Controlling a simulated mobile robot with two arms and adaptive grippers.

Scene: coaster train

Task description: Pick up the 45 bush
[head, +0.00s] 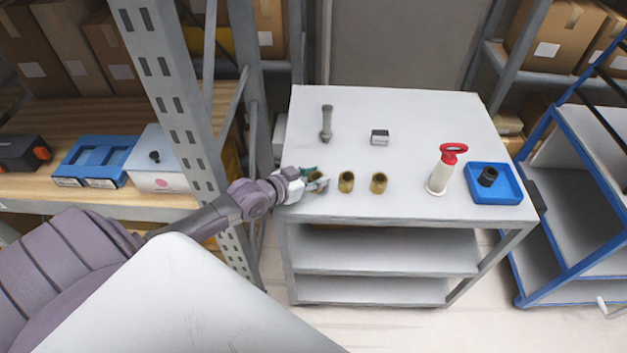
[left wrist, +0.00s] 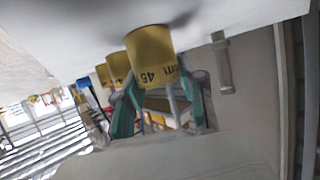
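The 45 bush, a brass cylinder marked "45" and "mm", shows large in the left wrist view (left wrist: 152,50), which looks tilted and nearly upside down. It stands on the white table top, leftmost of three brass bushes in the head view (head: 316,176), partly hidden by my gripper. My left gripper (head: 312,180) is low at the table's front left. In the left wrist view its teal fingers (left wrist: 156,85) are spread apart, the tips near the bush's two sides; I cannot tell whether they touch it. My right gripper is not in view.
Two more brass bushes, a middle one (head: 346,182) and a right one (head: 379,183), stand close by. A grey bolt-like part (head: 326,124), a small block (head: 380,138), a red-handled white tool (head: 441,170) and a blue tray (head: 508,196) share the table. A shelf upright (head: 185,110) stands left.

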